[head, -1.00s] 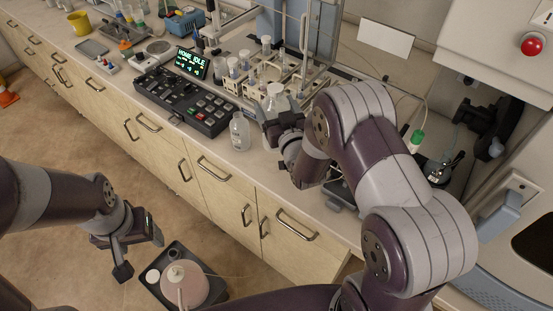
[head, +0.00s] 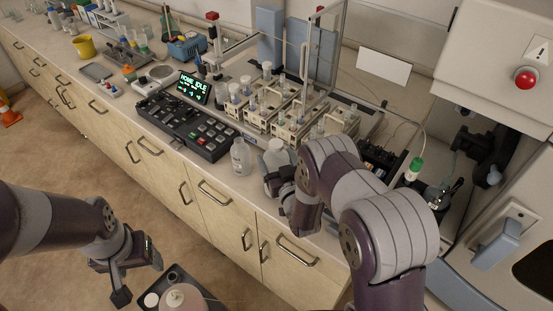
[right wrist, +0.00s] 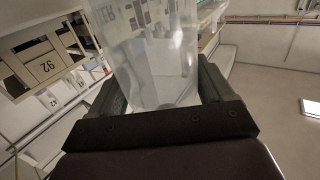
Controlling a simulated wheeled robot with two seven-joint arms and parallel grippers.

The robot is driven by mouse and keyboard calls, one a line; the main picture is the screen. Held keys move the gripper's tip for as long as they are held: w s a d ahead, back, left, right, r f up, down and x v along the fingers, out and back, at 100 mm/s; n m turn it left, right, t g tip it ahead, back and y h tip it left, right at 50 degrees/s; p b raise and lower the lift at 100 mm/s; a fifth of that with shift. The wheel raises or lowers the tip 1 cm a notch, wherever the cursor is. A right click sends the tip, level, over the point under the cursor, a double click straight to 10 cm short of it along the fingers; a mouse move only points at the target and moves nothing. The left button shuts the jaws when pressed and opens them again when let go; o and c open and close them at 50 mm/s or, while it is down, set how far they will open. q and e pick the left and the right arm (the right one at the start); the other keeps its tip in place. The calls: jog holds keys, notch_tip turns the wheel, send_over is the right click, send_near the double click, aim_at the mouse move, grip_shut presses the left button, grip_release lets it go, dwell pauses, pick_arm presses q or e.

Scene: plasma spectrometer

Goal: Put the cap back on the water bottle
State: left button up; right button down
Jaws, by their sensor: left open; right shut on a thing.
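My right gripper (head: 280,182) is shut on a clear bottle (head: 278,154) at the counter's front edge. In the right wrist view this bottle (right wrist: 155,55) stands between the fingers, with large letters ending in "TER" on its side. I cannot tell whether its base touches the counter. A second clear bottle (head: 240,158) with a small label stands upright just to its left, apart from it. My left gripper (head: 138,277) is open and empty, low in front of the cabinets, away from both bottles. I cannot make out a loose cap in either view.
A black control panel (head: 186,122) with a lit display lies left of the bottles. Racks with several vials (head: 290,120) stand behind them. A yellow cup (head: 84,46) and a blue box (head: 187,47) are farther left. The counter's front strip (head: 120,110) is mostly clear.

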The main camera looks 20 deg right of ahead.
grip_release()
jog(key=shift+f, duration=0.15)
jog(key=shift+r, duration=0.3)
jog(key=s+b, duration=0.2)
jog(key=s, duration=1)
jog(key=shift+d+b, duration=0.3)
jog(key=shift+d, duration=0.15)
jog(key=shift+f, duration=0.1)
